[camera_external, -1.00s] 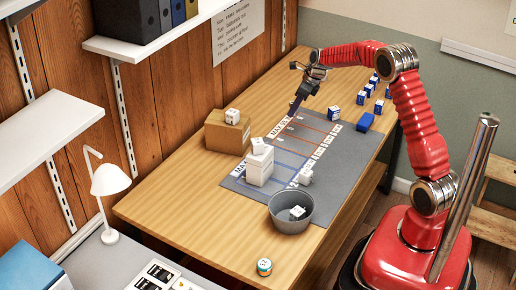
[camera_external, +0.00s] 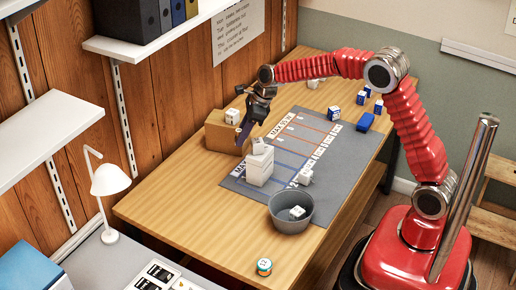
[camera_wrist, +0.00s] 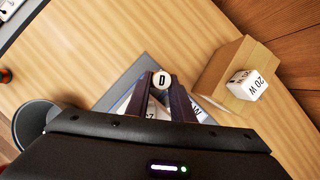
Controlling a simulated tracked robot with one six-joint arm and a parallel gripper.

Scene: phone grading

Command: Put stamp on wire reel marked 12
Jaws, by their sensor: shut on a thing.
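My gripper (camera_wrist: 162,90) is shut on a small round white piece marked D (camera_wrist: 161,78), seen between its fingertips in the wrist view. This piece may be the stamp; its lower part is hidden. In the external view my gripper (camera_external: 243,138) hangs over the table beside the cardboard box, above the mat's left edge. A small round reel (camera_external: 264,266), orange and teal with a pale marked top, stands alone at the table's front edge. Its mark is too small to read surely. An orange bit at the wrist view's left edge may be it.
A cardboard box (camera_external: 222,134) with a white cube (camera_external: 232,116) on it stands close to my gripper. A white block (camera_external: 260,166) bears another cube. A grey bucket (camera_external: 282,222) stands between the mat (camera_external: 340,170) and the reel. Blue boxes lie at the back right.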

